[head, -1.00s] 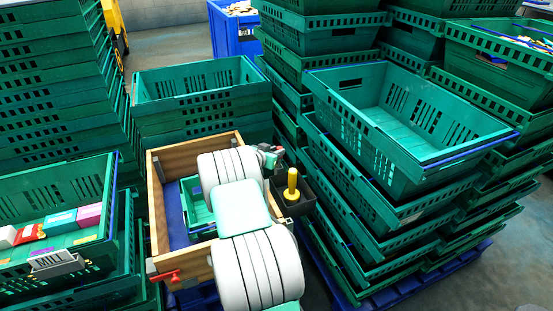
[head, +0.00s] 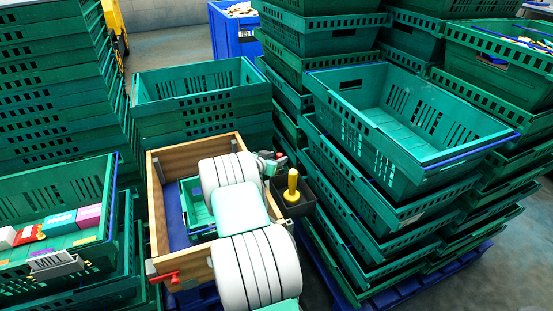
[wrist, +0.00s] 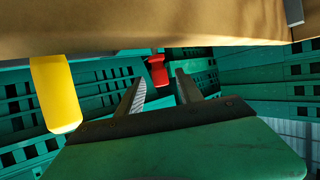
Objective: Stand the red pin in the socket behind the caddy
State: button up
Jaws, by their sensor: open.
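My gripper (head: 273,163) is at the far right corner of the wooden box, beside the dark caddy (head: 303,206) with its yellow upright handle (head: 292,186). In the wrist view my gripper (wrist: 162,85) has its two fingers apart. A small red piece (wrist: 158,70), which looks like the red pin, shows between and beyond the fingertips; I see no grip on it. A yellow piece (wrist: 55,95), likely the handle, is to the left. Another red part (head: 170,276) sits at the wooden box's near left corner. I cannot make out the socket.
The wooden box (head: 158,205) has a blue inside and a green crate in it. Tall stacks of green crates (head: 365,185) stand close on the right, with more behind and left. A tan surface (wrist: 150,25) spans the top of the wrist view.

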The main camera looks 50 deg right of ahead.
jog(key=shift+a+r, duration=0.1)
jog(key=shift+r, duration=0.15)
jog(key=v, duration=1.1)
jog(key=shift+a+r, duration=0.1)
jog(key=shift+a, duration=0.3)
jog(key=a+r+n+t+y, duration=0.25)
jog(key=a+n+y, duration=0.5)
jog(key=a, duration=1.65)
jog(key=s+a+r+n+g+y, duration=0.1)
jog(key=s+a+n+y, duration=0.2)
jog(key=s+a+n, duration=0.5)
jog(key=s+a+n+g+y, duration=0.1)
jog(key=s+a+n+y, duration=0.15)
jog(key=s+a, duration=0.7)
jog(key=w+a+r+p, duration=0.1)
jog(key=w+r+p, duration=0.1)
jog(key=r, duration=0.3)
jog(key=w+a+r+m+t+p, duration=0.1)
jog(key=w+a+r+p, duration=0.1)
jog(key=w+r+p, duration=0.1)
notch_tip(320, 180, up, 2)
jog(key=shift+w+r+p, duration=0.1)
jog(key=shift+w+p, duration=0.05)
jog(key=shift+p, duration=0.75)
jog(key=shift+c, duration=0.4)
